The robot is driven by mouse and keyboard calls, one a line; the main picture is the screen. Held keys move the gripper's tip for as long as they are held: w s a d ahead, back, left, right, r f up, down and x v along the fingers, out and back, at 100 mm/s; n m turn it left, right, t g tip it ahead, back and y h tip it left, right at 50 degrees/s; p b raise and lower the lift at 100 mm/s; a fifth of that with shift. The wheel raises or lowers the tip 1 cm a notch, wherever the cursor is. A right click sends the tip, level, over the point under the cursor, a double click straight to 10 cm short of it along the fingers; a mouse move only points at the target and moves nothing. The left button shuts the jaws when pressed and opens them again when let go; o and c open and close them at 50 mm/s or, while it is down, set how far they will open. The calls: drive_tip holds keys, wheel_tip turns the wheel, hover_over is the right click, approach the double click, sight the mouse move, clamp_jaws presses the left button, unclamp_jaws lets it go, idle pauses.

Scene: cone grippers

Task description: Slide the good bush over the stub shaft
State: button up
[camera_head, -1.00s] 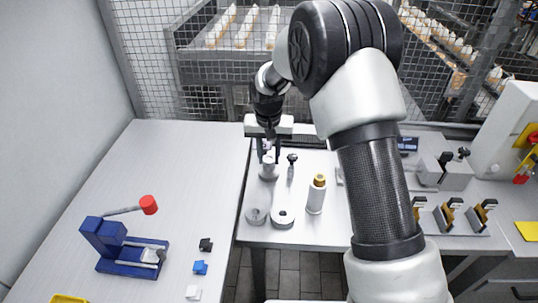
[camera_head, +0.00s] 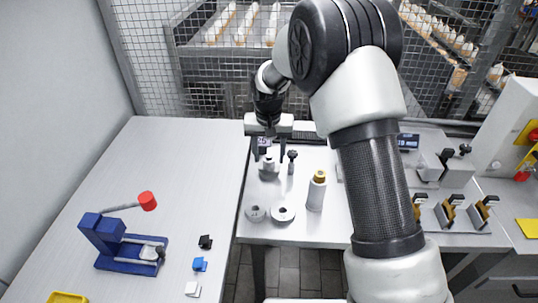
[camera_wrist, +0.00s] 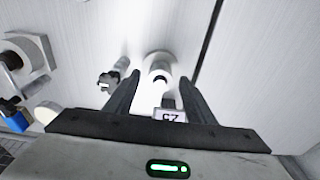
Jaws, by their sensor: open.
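The stub shaft fixture (camera_head: 269,172) is a pale grey upright cylinder on a wider round base, near the back of the bench. A short pale sleeve is at its top, but I cannot clearly tell bush from shaft. My gripper (camera_head: 269,158) is directly above it, pointing down, open and holding nothing. In the wrist view my gripper (camera_wrist: 161,74) has its two dark fingers on either side of the pale cylinder (camera_wrist: 160,66), with gaps. Two grey rings with holes, a left ring (camera_head: 256,213) and a right ring (camera_head: 282,212), lie at the bench's front.
A black-knobbed post (camera_head: 292,161) stands close right of the fixture. A white bottle with a tan cap (camera_head: 316,192) is right of the rings. A blue press with a red knob (camera_head: 112,240) is on the left table. My arm covers the bench's middle right.

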wheel_tip(320, 180, up, 17)
drive_tip(key=s+p, duration=0.1)
drive_tip(key=s, duration=0.1)
idle(0.3)
drive_tip(key=s+d+r+t+p, duration=0.2)
drive_tip(key=s+d+r+p, duration=0.3)
drive_tip(key=s+d+r, duration=0.7)
drive_tip(key=s+d+r+t+p, duration=0.1)
drive_tip(key=s+d+r+p, duration=0.1)
drive_tip(key=s, duration=0.6)
drive_tip(key=s+d+r+t+p, duration=0.1)
drive_tip(key=s+d+r+p, duration=0.1)
drive_tip(key=s, duration=0.7)
drive_tip(key=shift+d+r, duration=0.3)
drive_tip(key=shift+d, duration=0.1)
